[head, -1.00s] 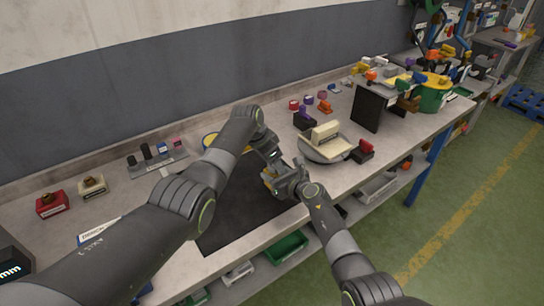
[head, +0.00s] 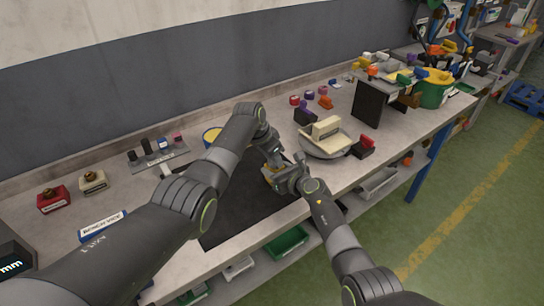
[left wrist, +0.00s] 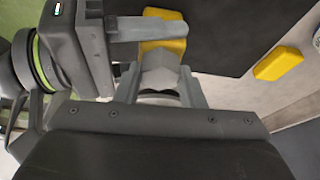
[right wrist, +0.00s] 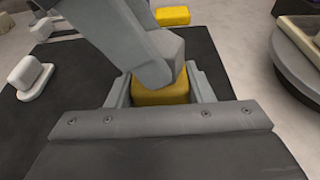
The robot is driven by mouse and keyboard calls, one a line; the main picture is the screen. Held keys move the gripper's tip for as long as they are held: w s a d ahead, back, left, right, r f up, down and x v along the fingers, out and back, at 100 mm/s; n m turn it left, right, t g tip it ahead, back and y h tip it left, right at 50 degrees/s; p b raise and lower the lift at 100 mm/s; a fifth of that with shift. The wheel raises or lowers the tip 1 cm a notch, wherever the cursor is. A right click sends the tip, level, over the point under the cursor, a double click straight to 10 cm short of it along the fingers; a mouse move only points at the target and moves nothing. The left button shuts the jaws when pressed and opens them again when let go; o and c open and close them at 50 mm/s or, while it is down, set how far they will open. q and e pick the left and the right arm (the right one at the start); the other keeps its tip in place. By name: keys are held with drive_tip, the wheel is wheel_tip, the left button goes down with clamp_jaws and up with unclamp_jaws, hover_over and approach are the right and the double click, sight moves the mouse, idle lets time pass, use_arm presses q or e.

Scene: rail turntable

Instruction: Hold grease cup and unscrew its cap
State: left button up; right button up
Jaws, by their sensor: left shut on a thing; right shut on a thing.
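The grease cup has a yellow body (right wrist: 160,92) and a grey faceted cap (left wrist: 160,78). In the head view only a bit of its yellow body (head: 267,172) shows between the grippers above the dark mat. My right gripper (head: 284,180) is shut on the yellow body, with a finger on each side in the right wrist view (right wrist: 160,95). My left gripper (head: 272,160) is shut on the grey cap, which sits between its fingers in the left wrist view (left wrist: 160,88). The grippers hide much of the cup. I cannot tell whether the thread is engaged.
A dark mat (head: 235,212) covers the bench below the grippers. A yellow block (left wrist: 279,60) lies apart from the cup. A round turntable (head: 330,152) with a cream block stands to the right. A white part (right wrist: 30,76) rests at the mat's side.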

use_arm(q)
drive_tip(key=n, duration=0.2)
drive_tip(key=n+t+y, duration=0.1)
drive_tip(key=n, duration=0.2)
drive_tip(key=shift+s+d+y, duration=0.15)
drive_tip(key=shift+d+y, duration=0.05)
drive_tip(key=shift+y, duration=0.1)
drive_tip(key=n+y, duration=0.1)
drive_tip(key=n, duration=0.2)
drive_tip(key=shift+d+t, duration=0.2)
drive_tip(key=shift+t, duration=0.1)
drive_tip(key=n+y, duration=0.1)
drive_tip(key=n, duration=0.2)
drive_tip(key=shift+s+d, duration=0.1)
drive_tip(key=shift+d, duration=0.05)
clamp_jaws()
drive_tip(key=o, duration=1.2)
unclamp_jaws()
drive_tip(key=shift+c, duration=0.2)
drive_tip(key=shift+o, duration=0.5)
